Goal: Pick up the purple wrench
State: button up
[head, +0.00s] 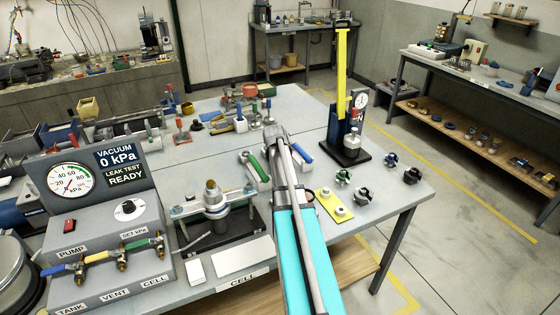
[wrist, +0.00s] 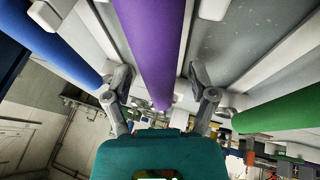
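In the wrist view the purple wrench's handle (wrist: 152,50) runs down the middle of the picture. My gripper (wrist: 160,74) is open, with one finger on each side of the handle and a visible gap at each. A blue handle (wrist: 62,45) lies to the left and a green handle (wrist: 280,110) to the right. In the head view my arm hides the purple wrench. There the green-handled wrench (head: 254,166) and the blue-handled wrench (head: 302,151) show on either side of my arm.
A vacuum control box (head: 110,255) with valves stands at the left. A clamped cell (head: 213,205) is left of my arm. To the right are a yellow plate (head: 333,204), several small dark fittings (head: 364,196) and a gauge stand with a tall yellow bar (head: 341,75).

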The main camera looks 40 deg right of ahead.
grip_shut()
jog(key=shift+r, duration=0.1)
dwell(0.4)
notch_tip(320, 180, up, 3)
jog(key=p, duration=0.3)
jog(key=s+a+r+p, duration=0.8)
jog(key=s+r+p, duration=0.1)
jog(key=s+p, duration=0.1)
jog(key=shift+s+a+r, duration=0.2)
jog(key=shift+s+r, duration=0.2)
jog(key=shift+s, duration=0.2)
jog(key=c, duration=0.5)
grip_release()
grip_shut()
